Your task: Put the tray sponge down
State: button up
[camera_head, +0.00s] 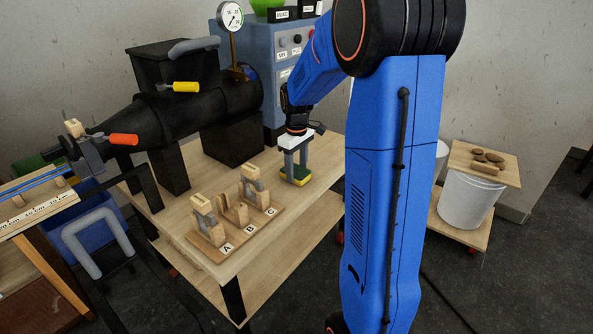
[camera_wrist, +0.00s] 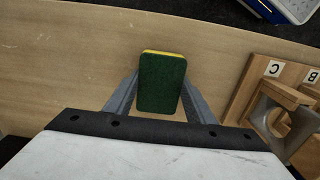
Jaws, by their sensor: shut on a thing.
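The sponge (camera_wrist: 162,84), green on its scouring face with a yellow edge, is between the two fingers of my gripper (camera_wrist: 160,95) in the wrist view. In the head view the sponge (camera_head: 297,176) is at the fingertips of my gripper (camera_head: 296,166), low over the right part of the wooden table (camera_head: 290,222). My gripper is shut on it and points down. I cannot tell whether the sponge's underside touches the tabletop. No tray shows clearly around the sponge.
A wooden rack (camera_head: 237,236) with blocks labelled A, B and C stands left of the sponge. A black machine (camera_head: 190,110) and a blue cabinet (camera_head: 283,70) stand behind. Bare tabletop lies in front of the sponge. A white bucket (camera_head: 466,203) is at the right.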

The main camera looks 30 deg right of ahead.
aim_at(297, 170)
jog(key=shift+f, duration=0.15)
jog(key=o, duration=1.1)
notch_tip(297, 170, up, 11)
jog(key=s+a+r+t, duration=0.1)
jog(key=s+a+r, duration=0.3)
jog(key=s+a, duration=0.25)
jog(key=s+a+f+m+t, duration=0.2)
jog(key=s+a, duration=0.2)
jog(key=s, duration=0.7)
jog(key=s+a+f+m+t, duration=0.1)
jog(key=s+a, duration=0.4)
jog(key=s, duration=0.7)
jog(key=shift+s+a+f+m+t, duration=0.2)
jog(key=shift+f+m+t, duration=0.25)
jog(key=shift+f, duration=0.35)
